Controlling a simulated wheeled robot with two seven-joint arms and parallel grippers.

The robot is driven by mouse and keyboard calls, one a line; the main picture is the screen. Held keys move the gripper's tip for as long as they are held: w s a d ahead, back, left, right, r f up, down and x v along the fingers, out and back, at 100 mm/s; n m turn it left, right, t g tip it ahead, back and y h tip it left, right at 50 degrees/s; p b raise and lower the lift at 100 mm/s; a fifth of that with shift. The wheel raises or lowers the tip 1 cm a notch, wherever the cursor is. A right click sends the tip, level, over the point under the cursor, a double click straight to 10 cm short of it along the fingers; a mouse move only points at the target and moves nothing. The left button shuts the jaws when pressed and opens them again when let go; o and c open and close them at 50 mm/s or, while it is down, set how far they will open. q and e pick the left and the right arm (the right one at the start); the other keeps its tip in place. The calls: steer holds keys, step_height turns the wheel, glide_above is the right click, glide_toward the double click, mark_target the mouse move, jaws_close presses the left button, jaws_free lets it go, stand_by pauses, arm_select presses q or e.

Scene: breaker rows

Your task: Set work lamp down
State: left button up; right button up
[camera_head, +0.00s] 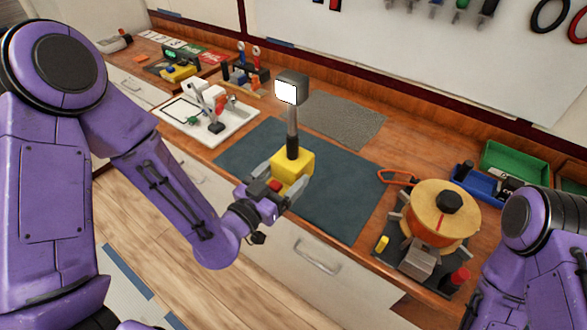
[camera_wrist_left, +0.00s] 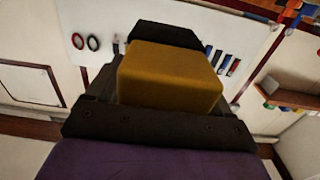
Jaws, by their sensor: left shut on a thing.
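The work lamp (camera_head: 292,168) has a yellow block base, a dark upright pole and a square grey head with a lit white face. My left gripper (camera_head: 286,186) is shut on its yellow base. The lamp is upright, in front of the dark blue-grey mat (camera_head: 340,200) in the head view; whether its base touches the mat or is above it I cannot tell. In the left wrist view the yellow base (camera_wrist_left: 170,75) fills the space between the dark fingers. My right gripper is not in view; only part of my right arm shows.
A wooden reel (camera_head: 442,208) on a dark stand is right of the mat. An orange-handled tool (camera_head: 398,178) lies between them. A white tray (camera_head: 238,122) with parts is at left. A grey textured mat (camera_head: 342,120) lies behind. Green (camera_head: 512,160) and blue bins stand at far right.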

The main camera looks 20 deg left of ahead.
mark_target(285, 172)
arm_select(q)
steer(key=w+f+b, duration=0.1)
steer(key=b, duration=0.1)
steer(key=w+f+b, duration=0.1)
steer(key=w+b, duration=0.1)
steer(key=b, duration=0.1)
steer(key=shift+w+a+f+b, duration=0.25)
steer(key=shift+a+f+b, duration=0.05)
steer(key=shift+a+b, duration=0.05)
steer(key=shift+w+a+r+p, duration=0.1)
steer(key=shift+w+r+p, duration=0.2)
steer(key=shift+w+p, duration=0.4)
steer(key=w+f, duration=0.2)
steer(key=w+a+f+p, duration=0.1)
steer(key=w+f, duration=0.3)
steer(key=w, duration=0.1)
steer(key=shift+a+f+p, duration=0.3)
steer(key=shift+f+p, duration=0.05)
steer(key=shift+f, duration=0.05)
steer(key=shift+w+f, duration=0.2)
steer(key=shift+f, duration=0.05)
step_height(285, 172, down, 3)
steer(key=shift+r, duration=0.15)
steer(key=shift+w+a+f, duration=0.1)
steer(key=shift+w+f, duration=0.1)
steer(key=shift+f, duration=0.2)
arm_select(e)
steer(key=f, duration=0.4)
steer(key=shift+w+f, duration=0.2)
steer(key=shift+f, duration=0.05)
